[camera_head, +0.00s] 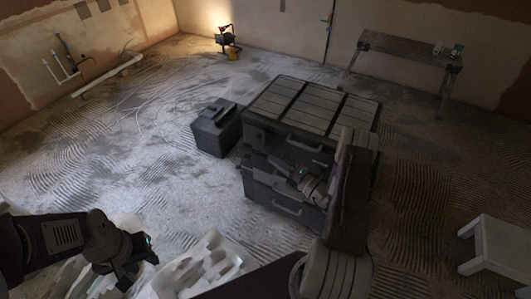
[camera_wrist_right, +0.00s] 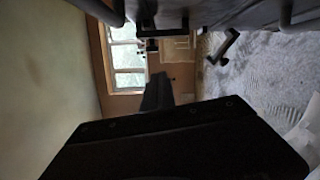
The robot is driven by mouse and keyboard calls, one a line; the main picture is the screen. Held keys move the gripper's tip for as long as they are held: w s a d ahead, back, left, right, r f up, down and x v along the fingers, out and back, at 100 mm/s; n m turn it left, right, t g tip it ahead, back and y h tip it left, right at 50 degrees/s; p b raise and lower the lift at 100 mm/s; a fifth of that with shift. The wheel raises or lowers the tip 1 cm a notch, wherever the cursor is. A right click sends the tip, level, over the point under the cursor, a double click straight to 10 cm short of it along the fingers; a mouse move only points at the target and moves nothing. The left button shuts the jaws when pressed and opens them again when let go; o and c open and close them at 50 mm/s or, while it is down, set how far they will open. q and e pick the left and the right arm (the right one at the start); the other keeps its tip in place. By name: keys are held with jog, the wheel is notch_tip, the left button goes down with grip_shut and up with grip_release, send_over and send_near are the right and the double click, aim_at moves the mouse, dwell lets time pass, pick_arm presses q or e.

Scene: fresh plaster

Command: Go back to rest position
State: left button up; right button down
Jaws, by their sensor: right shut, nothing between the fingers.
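My left gripper (camera_head: 130,276) is at the lower left of the head view, low over or beside a pale moulded piece with recesses. Its fingers are dark and small, and I cannot tell whether they are apart. My right arm rises from the bottom centre and bends over toward a dark tool chest (camera_head: 312,100). My right gripper (camera_head: 300,176) is in front of the chest's drawer side, shut and empty. I cannot tell whether it touches the chest. The right wrist view shows mostly dark parts close to the camera, with a window behind.
A dark box (camera_head: 216,130) stands left of the chest. The pale moulded piece (camera_head: 208,262) lies at bottom centre-left. A white stool (camera_head: 492,250) stands at right, a trestle bench (camera_head: 405,48) at back right, a work lamp (camera_head: 227,40) at the back. The left floor is mostly open.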

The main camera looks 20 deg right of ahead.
jog(key=shift+s+d, duration=0.2)
jog(key=shift+s, duration=0.4)
